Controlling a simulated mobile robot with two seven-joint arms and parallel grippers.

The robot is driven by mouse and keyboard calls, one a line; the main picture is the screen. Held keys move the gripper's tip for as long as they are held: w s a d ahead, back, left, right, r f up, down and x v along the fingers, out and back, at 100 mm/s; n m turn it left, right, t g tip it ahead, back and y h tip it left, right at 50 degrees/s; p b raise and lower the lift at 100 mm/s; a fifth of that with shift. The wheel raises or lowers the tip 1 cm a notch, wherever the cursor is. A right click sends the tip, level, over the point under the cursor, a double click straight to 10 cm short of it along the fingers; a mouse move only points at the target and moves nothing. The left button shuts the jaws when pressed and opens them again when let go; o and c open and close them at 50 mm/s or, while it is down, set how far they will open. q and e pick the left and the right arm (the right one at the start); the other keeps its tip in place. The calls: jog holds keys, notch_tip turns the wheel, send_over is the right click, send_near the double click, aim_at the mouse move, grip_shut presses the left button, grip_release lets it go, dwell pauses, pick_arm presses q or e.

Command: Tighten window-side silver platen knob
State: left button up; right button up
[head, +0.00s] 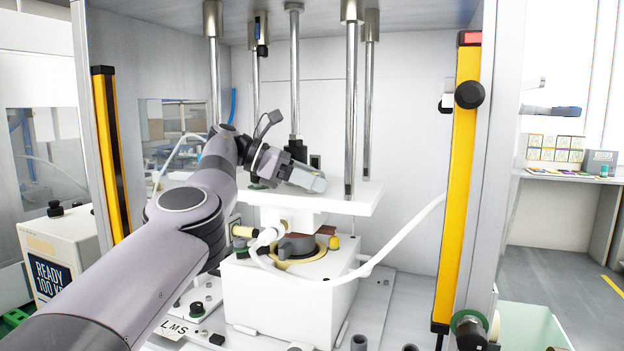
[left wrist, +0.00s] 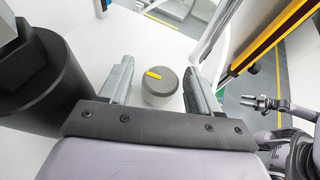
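A round silver-grey knob with a yellow mark on top (left wrist: 160,90) sits on the white platen, in the middle of the left wrist view. My left gripper (left wrist: 163,72) is open, with one finger on each side of the knob. A gap shows between each finger and the knob; whether the fingers reach down to its height I cannot tell. In the head view my left gripper (head: 314,182) is low over the white platen (head: 358,199) and hides the knob. My right gripper (left wrist: 262,102) shows small at the right of the left wrist view, away from the platen.
Steel rods (head: 351,100) rise from the platen around my left gripper. A black cylinder (left wrist: 45,85) stands close on the left in the wrist view. Yellow posts (head: 459,180) flank the press opening. A white hose (head: 400,235) loops over the white base below.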

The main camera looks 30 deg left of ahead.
pick_arm(q)
jog(key=v, duration=0.7)
jog(key=shift+a, duration=0.1)
